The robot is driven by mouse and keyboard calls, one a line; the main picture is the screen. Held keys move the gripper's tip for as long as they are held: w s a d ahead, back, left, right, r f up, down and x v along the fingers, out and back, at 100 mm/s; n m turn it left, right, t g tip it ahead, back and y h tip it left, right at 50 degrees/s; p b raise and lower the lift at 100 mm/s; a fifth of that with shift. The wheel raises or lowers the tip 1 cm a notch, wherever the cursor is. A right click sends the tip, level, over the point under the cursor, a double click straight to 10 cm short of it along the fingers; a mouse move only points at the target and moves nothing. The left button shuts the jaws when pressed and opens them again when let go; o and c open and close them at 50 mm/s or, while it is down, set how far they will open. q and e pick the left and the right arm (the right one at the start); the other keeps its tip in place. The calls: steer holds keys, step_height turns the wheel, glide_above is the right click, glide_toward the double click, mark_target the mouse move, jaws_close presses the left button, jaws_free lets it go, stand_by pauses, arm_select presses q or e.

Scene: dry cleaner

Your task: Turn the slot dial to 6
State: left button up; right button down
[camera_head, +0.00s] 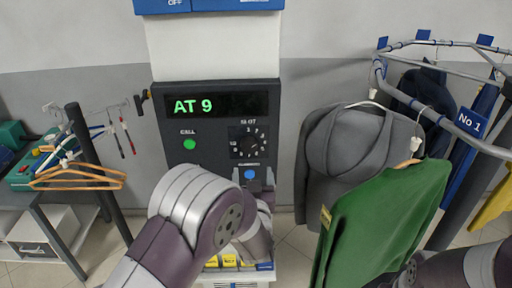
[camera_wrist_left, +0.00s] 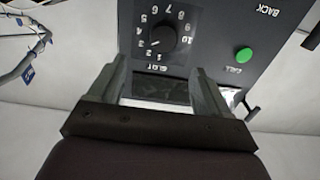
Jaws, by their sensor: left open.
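The slot dial (camera_head: 247,143) is a round black knob with numbers around it, on the dark control panel (camera_head: 172,140). In the left wrist view the dial (camera_wrist_left: 163,38) appears upside down, and its small white mark seems to point near 2 or 3. The green display (camera_head: 193,105) reads AT 9. My left gripper (camera_head: 258,180) is just below the dial, partly hidden by my arm. In the left wrist view its two fingers (camera_wrist_left: 160,82) are apart and empty, with the dial beyond them. My right gripper is out of view; only part of that arm shows at lower right.
Grey (camera_head: 340,150) and green (camera_head: 385,220) garments hang close on the right. Orange hangers (camera_head: 78,177) hang at the left.

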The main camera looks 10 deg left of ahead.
mark_target(249, 149)
arm_select(q)
steer(key=p+x, duration=0.1)
steer(key=x, duration=0.2)
steer(key=p+x, duration=0.1)
steer(key=x, duration=0.3)
steer(key=a+p+x, duration=0.1)
steer(key=p+x, duration=0.1)
steer(key=x, duration=0.2)
steer(key=shift+s+a+f, duration=0.1)
steer(key=shift+s+f, duration=0.15)
steer(key=shift+w, duration=0.25)
steer(key=shift+d+r, duration=0.1)
steer(key=shift+d, duration=0.3)
steer(key=shift+a, duration=0.2)
steer(key=shift+c, duration=0.3)
steer(key=shift+w+a, duration=0.1)
steer(key=c, duration=1)
steer(key=shift+o, duration=0.2)
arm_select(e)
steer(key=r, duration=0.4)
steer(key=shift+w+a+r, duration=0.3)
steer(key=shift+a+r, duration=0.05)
